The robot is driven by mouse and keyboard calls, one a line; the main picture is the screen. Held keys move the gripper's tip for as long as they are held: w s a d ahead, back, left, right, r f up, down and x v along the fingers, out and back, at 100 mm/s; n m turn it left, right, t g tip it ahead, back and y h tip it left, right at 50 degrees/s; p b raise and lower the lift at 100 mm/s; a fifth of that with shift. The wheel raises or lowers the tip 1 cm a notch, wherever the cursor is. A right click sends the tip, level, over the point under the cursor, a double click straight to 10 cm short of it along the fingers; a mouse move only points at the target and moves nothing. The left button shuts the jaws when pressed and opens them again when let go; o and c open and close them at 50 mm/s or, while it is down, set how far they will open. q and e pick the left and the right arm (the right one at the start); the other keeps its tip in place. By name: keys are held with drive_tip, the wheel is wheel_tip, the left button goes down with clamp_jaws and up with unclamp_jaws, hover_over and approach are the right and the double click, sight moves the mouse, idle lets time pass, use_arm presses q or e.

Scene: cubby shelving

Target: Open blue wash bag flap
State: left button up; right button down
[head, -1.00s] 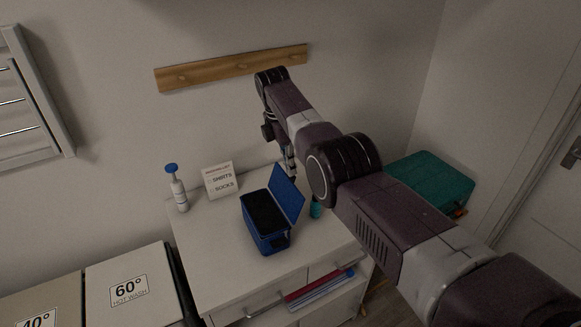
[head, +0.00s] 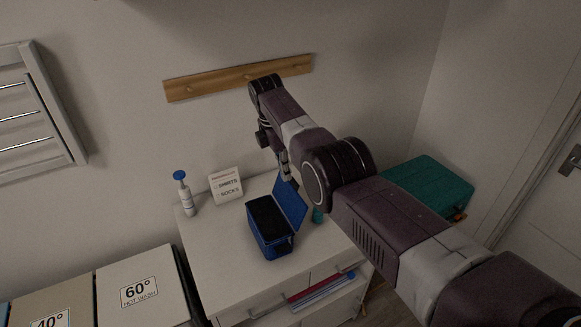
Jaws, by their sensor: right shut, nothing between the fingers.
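The blue wash bag (head: 272,243) stands on top of the white cabinet. Its flap (head: 291,202) is raised and leans back to the right, and the dark inside of the bag shows. My right gripper (head: 286,172) is just behind the top edge of the flap, pointing down. It is shut with nothing in it; its fingertips are partly hidden behind the flap, and I cannot tell whether it touches the flap. My left gripper is not in view.
A teal box (head: 428,184) is further right. The cabinet top (head: 215,262) is clear in front.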

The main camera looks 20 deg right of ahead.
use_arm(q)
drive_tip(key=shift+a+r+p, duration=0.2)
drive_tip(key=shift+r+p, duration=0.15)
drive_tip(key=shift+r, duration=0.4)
use_arm(e)
drive_tip(key=d+r, duration=0.5)
drive_tip(key=r, duration=0.3)
drive_tip(key=shift+d, duration=0.25)
drive_tip(key=shift+f, duration=0.1)
